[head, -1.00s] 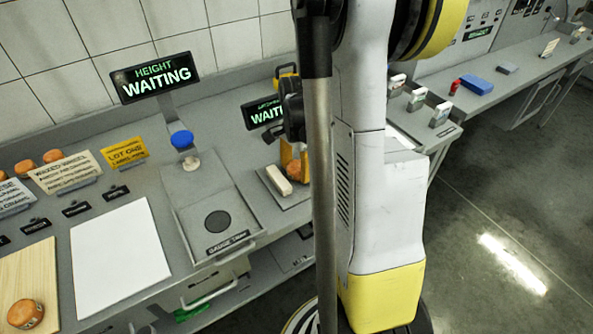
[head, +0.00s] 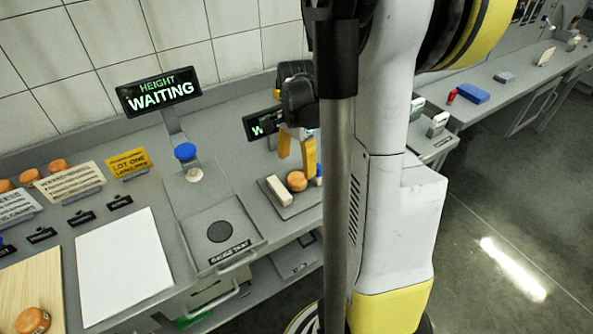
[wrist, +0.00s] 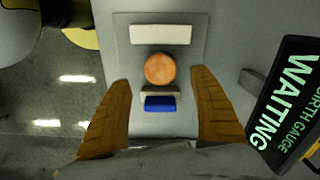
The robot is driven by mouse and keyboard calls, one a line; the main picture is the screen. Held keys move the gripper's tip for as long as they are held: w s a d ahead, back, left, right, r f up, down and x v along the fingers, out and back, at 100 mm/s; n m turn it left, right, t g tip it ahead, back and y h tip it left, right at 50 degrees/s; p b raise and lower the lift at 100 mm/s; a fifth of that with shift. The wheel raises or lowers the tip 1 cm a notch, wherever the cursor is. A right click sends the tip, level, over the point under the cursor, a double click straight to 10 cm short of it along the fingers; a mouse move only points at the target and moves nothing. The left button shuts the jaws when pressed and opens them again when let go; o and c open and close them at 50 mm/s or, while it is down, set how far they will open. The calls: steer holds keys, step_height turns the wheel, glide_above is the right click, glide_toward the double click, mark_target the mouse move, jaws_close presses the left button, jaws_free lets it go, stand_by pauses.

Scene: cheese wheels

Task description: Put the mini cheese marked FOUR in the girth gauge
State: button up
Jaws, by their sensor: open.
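An orange mini cheese (wrist: 160,69) sits on the girth gauge plate (wrist: 122,35). It lies between a fixed white block (wrist: 160,34) and a smaller pale jaw with a blue part (wrist: 160,103). The cheese also shows in the head view (head: 297,181), beside the white block. My gripper (wrist: 163,86) is open above the cheese, its yellow fingers spread on either side and apart from it. No number can be read on this cheese. The girth gauge sign (wrist: 290,95) reads WAITING.
The height gauge sign (head: 158,93) reads WAITING above the gauge tray (head: 245,225). Another orange cheese (head: 33,320) lies on the wooden board (head: 30,280), with a white sheet (head: 124,265) beside it. Several cheeses stand behind label cards at the left.

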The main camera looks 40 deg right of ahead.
mark_target(296, 178)
steer(key=s+a+r+n+t+h+p, duration=0.1)
steer(key=a+r+n+t, duration=0.2)
steer(key=a+r+n, duration=0.85)
steer(key=s+a+r+n+t, duration=0.1)
steer(key=s+a+n+t, duration=0.1)
steer(key=a, duration=0.5)
steer(key=s+a+r+n+t+y, duration=0.1)
steer(key=s+a+n+t, duration=0.1)
steer(key=a+n, duration=0.3)
steer(key=shift+s+a, duration=0.25)
steer(key=shift+a, duration=0.65)
